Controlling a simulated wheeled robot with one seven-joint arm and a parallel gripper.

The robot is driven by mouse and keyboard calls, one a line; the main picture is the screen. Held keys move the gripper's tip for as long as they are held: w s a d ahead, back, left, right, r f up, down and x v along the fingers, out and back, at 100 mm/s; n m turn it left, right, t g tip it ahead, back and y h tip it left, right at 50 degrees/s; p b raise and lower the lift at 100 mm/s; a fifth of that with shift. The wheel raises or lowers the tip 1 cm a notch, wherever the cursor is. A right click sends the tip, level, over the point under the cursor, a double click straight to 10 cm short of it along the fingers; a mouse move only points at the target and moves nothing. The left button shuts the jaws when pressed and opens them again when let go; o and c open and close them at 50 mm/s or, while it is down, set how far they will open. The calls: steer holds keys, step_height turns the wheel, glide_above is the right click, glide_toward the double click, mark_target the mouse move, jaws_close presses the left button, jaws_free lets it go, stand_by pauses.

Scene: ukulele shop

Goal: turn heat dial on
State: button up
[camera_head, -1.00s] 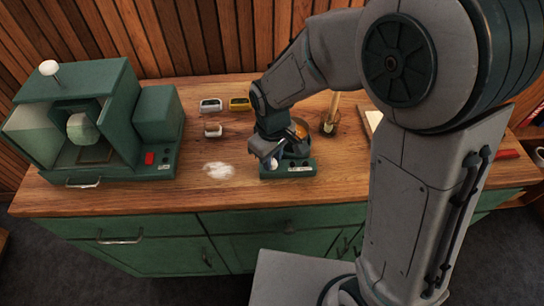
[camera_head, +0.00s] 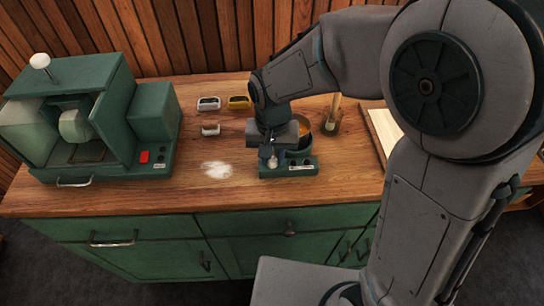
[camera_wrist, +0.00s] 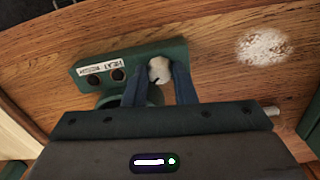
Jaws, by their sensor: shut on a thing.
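The heat dial is a pale, rounded knob (camera_wrist: 159,69) on the front panel of a small green heater unit (camera_wrist: 88,72). A white label (camera_wrist: 101,66) and two dark buttons sit beside it. My gripper (camera_wrist: 160,75) points down, with its two blue fingers on either side of the knob, shut on it. In the head view my gripper (camera_head: 271,160) is at the front left of the green unit (camera_head: 303,168). A round pot (camera_head: 300,138) with orange contents stands on the unit, partly behind my wrist.
A green machine (camera_head: 100,130) with a red switch stands on the wooden counter (camera_head: 225,190) at left. Small containers (camera_head: 209,104) and a yellow one (camera_head: 238,103) sit behind. White powder (camera_head: 217,170) lies left of the unit. A jar with a stick (camera_head: 332,120) stands at right.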

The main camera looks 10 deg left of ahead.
steer(key=m+b, duration=0.1)
steer(key=m, duration=0.3)
steer(key=shift+m, duration=0.3)
steer(key=m+b, duration=0.1)
steer(key=m, duration=0.3)
steer(key=shift+m, duration=0.3)
steer(key=o, duration=1)
step_height(320, 180, up, 14)
steer(key=shift+f, duration=0.1)
stand_by(0.3)
